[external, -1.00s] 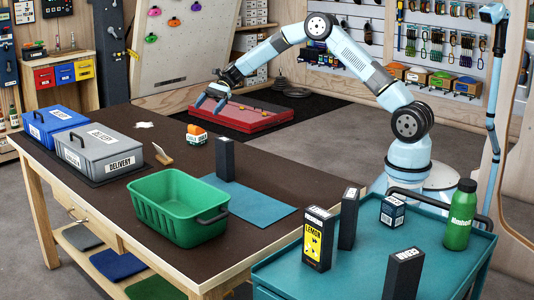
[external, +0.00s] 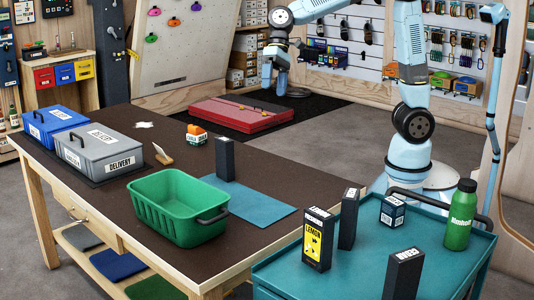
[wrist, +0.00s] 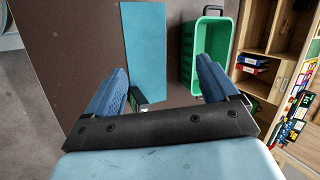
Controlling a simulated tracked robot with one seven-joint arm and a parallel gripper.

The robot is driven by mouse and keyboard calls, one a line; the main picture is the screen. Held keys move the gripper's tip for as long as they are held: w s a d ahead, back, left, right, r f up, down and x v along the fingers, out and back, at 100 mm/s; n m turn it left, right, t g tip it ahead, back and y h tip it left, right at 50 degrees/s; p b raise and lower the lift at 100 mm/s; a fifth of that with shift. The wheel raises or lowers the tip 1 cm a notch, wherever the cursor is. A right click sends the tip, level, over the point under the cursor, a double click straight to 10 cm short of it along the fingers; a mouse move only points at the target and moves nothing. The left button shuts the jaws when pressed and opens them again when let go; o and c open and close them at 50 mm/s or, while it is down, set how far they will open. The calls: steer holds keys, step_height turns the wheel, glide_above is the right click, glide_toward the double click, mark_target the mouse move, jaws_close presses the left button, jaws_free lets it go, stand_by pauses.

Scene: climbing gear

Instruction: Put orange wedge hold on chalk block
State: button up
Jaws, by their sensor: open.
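The orange wedge hold (external: 196,129) sits on top of the small chalk block (external: 197,139), which has a white label. Both stand on the dark table behind the tan wedge-shaped piece and the black box. The hold appears to rest on the block. My gripper (external: 274,80) is open and empty, beyond the table's far edge and well away from the hold and block. In the wrist view, its blue fingers (wrist: 163,75) are spread apart. I cannot make out the hold or block in the wrist view.
A green bin (external: 180,206), a black box (external: 225,160) on a blue mat (external: 252,205), a tan piece (external: 163,154) and grey and blue crates (external: 98,152) are on the table. A teal cart (external: 345,265) carries several boxes and a green bottle (external: 460,215).

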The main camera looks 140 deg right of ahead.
steer(key=s+a+r+n+h, duration=0.15)
steer(key=s+a+n, duration=0.3)
steer(key=a, duration=0.65)
steer(key=s+a+n, duration=0.5)
steer(key=s+a, duration=0.2)
steer(key=s, duration=0.3)
steer(key=s+a+f+n+h, duration=0.1)
steer(key=s+a+n, duration=0.5)
steer(key=s, duration=0.4)
steer(key=shift+a+f+t, duration=0.25)
steer(key=shift+a+t, duration=0.15)
steer(key=shift+a, duration=0.3)
